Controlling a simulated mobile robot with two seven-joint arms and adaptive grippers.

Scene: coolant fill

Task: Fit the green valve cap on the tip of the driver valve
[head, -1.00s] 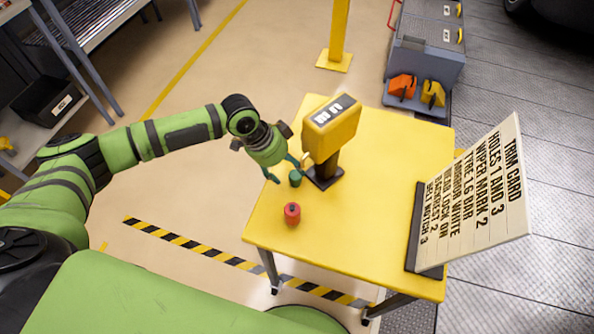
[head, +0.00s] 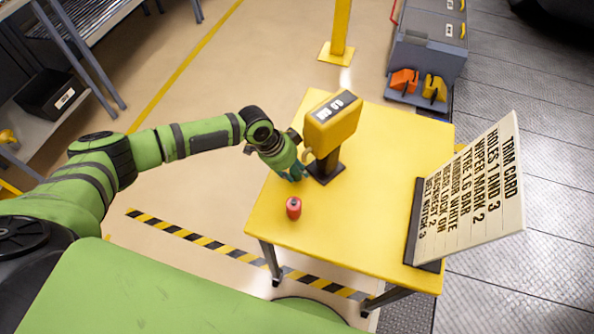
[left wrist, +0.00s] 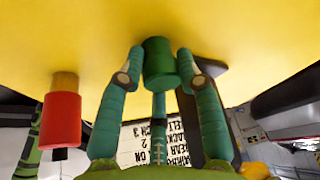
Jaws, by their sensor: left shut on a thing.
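My left gripper (head: 297,174) is low over the yellow table, beside the base of the yellow display unit. In the left wrist view its two teal fingers (left wrist: 159,75) are shut on the green valve cap (left wrist: 159,57), one on each side. In the head view the gripper largely hides the cap. In the wrist view the cap is seen against the yellow table top, and I cannot tell whether it touches it. I cannot make out the driver valve in any view. My right gripper is not in view.
A red cap-like piece (head: 293,208) stands near the table's left edge; it also shows in the left wrist view (left wrist: 60,118). The yellow display unit (head: 333,122) stands behind the gripper. A trim card (head: 474,190) stands at right. The middle of the yellow table (head: 375,200) is clear.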

